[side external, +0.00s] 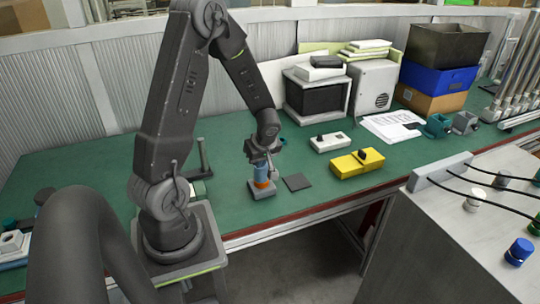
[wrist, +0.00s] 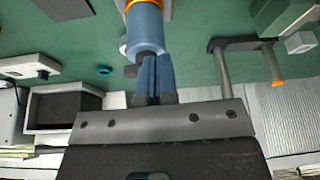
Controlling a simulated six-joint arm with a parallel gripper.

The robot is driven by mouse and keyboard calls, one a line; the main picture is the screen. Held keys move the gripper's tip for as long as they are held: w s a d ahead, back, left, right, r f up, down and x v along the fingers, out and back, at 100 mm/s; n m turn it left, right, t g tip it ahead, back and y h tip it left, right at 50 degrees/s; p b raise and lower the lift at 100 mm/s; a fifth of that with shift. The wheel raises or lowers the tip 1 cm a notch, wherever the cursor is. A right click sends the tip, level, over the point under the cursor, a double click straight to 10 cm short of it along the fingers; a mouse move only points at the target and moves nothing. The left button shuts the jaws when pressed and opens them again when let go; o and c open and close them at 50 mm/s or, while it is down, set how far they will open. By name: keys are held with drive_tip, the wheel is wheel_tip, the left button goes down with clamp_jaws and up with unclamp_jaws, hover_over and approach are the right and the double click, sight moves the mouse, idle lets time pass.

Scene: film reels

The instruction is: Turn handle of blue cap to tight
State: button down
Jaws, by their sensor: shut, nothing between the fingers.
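A blue cylindrical cap (side external: 260,171) with an orange ring stands upright on a grey base (side external: 267,192) near the table's front edge. In the wrist view the blue cap (wrist: 145,27) is at the top centre. A small dark stub (wrist: 131,71), perhaps its handle, shows at the cap's near end beside the fingertips. My gripper (wrist: 153,62) is shut and empty, its fingers close together right at the cap. I cannot tell whether they touch it. In the side view my gripper (side external: 271,163) is at the cap's upper right, and the handle is not clear there.
A dark flat square (side external: 298,182) lies right of the cap. A yellow box (side external: 356,163) and a white switch box (side external: 329,142) are farther right. A bracket with posts (wrist: 245,45) stands close by. A grey cabinet (side external: 455,240) with knobs and cables is at the front right.

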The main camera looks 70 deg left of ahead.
drive_tip(key=shift+w+a, duration=0.1)
drive_tip(key=shift+a, duration=0.05)
drive_tip(key=shift+w+a, duration=0.3)
drive_tip(key=shift+a, duration=0.3)
drive_tip(key=d+r, duration=0.8)
drive_tip(key=r, duration=0.1)
drive_tip(key=w+n+g, duration=0.2)
drive_tip(key=w+n, duration=0.3)
drive_tip(key=shift+h, duration=0.4)
drive_tip(key=x, duration=0.3)
drive_tip(key=a+x, duration=0.1)
drive_tip(key=x, duration=0.3)
drive_tip(key=s+r+x, duration=0.1)
drive_tip(key=x, duration=0.2)
drive_tip(key=shift+s+a+f, duration=0.2)
drive_tip(key=shift+a+f, duration=0.15)
drive_tip(key=shift+a, duration=0.15)
drive_tip(key=shift+s+a, duration=0.3)
drive_tip(key=shift+a, duration=0.2)
